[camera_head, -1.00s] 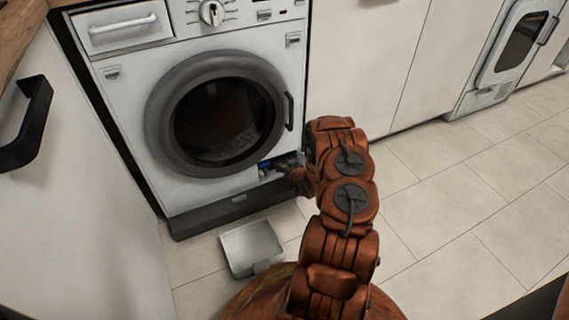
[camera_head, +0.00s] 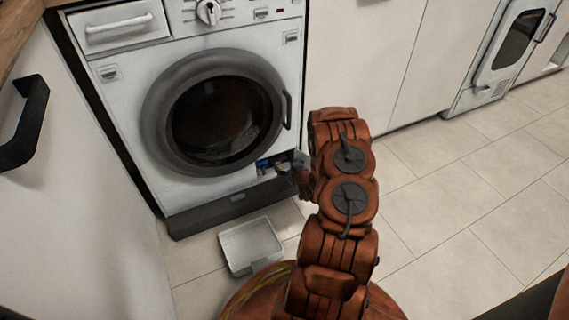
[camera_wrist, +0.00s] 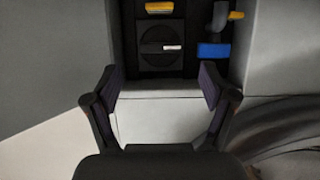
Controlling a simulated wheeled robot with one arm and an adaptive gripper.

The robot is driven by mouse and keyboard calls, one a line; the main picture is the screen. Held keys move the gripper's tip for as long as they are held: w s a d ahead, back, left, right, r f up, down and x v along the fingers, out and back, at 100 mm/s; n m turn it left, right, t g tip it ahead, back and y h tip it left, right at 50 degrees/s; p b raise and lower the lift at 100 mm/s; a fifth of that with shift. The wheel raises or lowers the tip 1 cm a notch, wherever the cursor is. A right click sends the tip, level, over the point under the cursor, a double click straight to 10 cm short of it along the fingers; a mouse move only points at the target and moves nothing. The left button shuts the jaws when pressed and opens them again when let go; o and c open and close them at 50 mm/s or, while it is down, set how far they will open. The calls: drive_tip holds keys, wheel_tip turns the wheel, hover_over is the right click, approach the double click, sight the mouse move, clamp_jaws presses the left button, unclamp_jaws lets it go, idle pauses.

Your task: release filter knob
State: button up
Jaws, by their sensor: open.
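The filter knob (camera_wrist: 161,47) is a dark round dial with a light mark on its bar, in an open recess (camera_wrist: 127,45) low on the washing machine (camera_head: 130,150). In the wrist view it lies straight ahead, beyond my fingertips. My gripper (camera_wrist: 159,88) is open, its two fingers spread below and in front of the knob, with nothing between them. Its fingers are apart from the knob. In the head view the recess shows at the machine's lower right, and my arm hides most of my gripper; the knob itself cannot be made out there.
Beside the knob are a yellow tab (camera_wrist: 159,7), a grey hose (camera_wrist: 219,18) and a blue part (camera_wrist: 213,51). A white tray (camera_head: 252,246) lies on the floor before the machine's dark plinth (camera_head: 235,205). The tiled floor (camera_head: 470,210) to the right is clear.

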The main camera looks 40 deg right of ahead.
drive_tip(key=v, duration=0.7)
idle(0.6)
